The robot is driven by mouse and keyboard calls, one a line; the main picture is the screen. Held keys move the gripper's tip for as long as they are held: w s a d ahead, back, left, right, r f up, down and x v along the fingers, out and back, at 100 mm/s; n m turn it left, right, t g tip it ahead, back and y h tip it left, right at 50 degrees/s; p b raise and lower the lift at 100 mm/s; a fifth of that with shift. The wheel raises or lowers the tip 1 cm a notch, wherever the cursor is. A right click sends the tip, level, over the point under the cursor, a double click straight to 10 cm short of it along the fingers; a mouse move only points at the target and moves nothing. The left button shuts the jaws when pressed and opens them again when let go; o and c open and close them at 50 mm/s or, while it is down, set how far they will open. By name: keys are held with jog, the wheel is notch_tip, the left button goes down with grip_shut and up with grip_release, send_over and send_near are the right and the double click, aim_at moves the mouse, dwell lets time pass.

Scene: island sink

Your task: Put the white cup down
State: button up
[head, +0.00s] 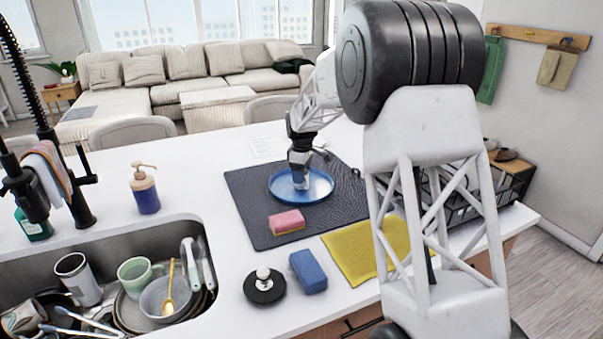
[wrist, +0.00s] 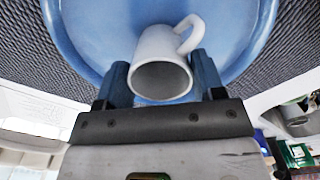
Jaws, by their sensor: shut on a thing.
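The white cup (wrist: 161,46) is between the two fingers of my gripper (wrist: 162,78) in the wrist view, with its open mouth facing the camera and its handle at the upper right. My gripper is shut on it. Behind the cup is the blue plate (wrist: 88,32). In the head view, my gripper (head: 301,158) points down over the blue plate (head: 322,188), which lies on the dark mat (head: 252,205). I cannot tell whether the cup touches the plate.
A pink sponge (head: 287,222) lies on the mat's near part. A yellow cloth (head: 362,252), a blue sponge (head: 308,271) and a black sink stopper (head: 264,286) lie nearer. The sink (head: 190,226) holds several dishes. A soap bottle (head: 145,190) stands behind it. A dish rack (head: 512,178) stands right.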

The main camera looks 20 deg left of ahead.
jog(key=o, duration=1)
jog(key=shift+c, duration=0.2)
jog(key=shift+r, duration=0.1)
notch_tip(320, 180, up, 12)
dwell(0.6)
